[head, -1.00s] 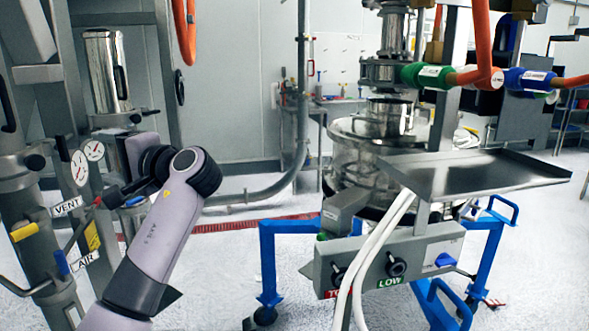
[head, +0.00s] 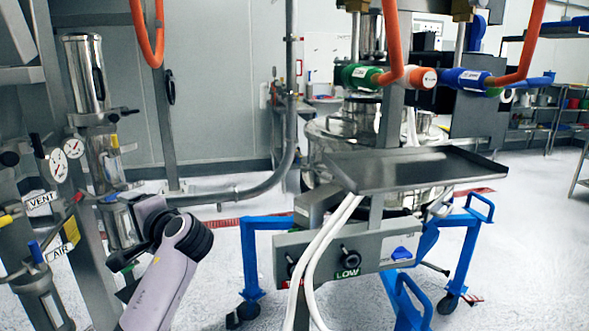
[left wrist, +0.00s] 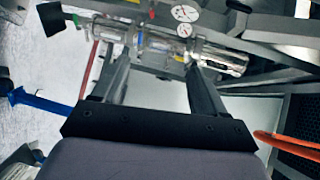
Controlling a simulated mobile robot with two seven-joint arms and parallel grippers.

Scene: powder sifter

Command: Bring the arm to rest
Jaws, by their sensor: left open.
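My left arm comes up from the bottom of the head view. Its gripper (head: 112,230) points left toward the valve pipework on the left stand. In the left wrist view the two dark fingers (left wrist: 160,72) are spread wide with nothing between them. Beyond them lie a shiny metal cylinder (left wrist: 222,60) and white round gauges (left wrist: 186,14). I cannot tell how far the fingertips are from the pipework. My right gripper is in neither view.
The left stand carries gauges (head: 58,165), a VENT label (head: 41,201) and an AIR label (head: 60,251). The sifter's blue wheeled frame (head: 252,268), metal tray (head: 420,168) and white hoses (head: 318,262) stand right of my arm. Pale floor (head: 215,265) shows between.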

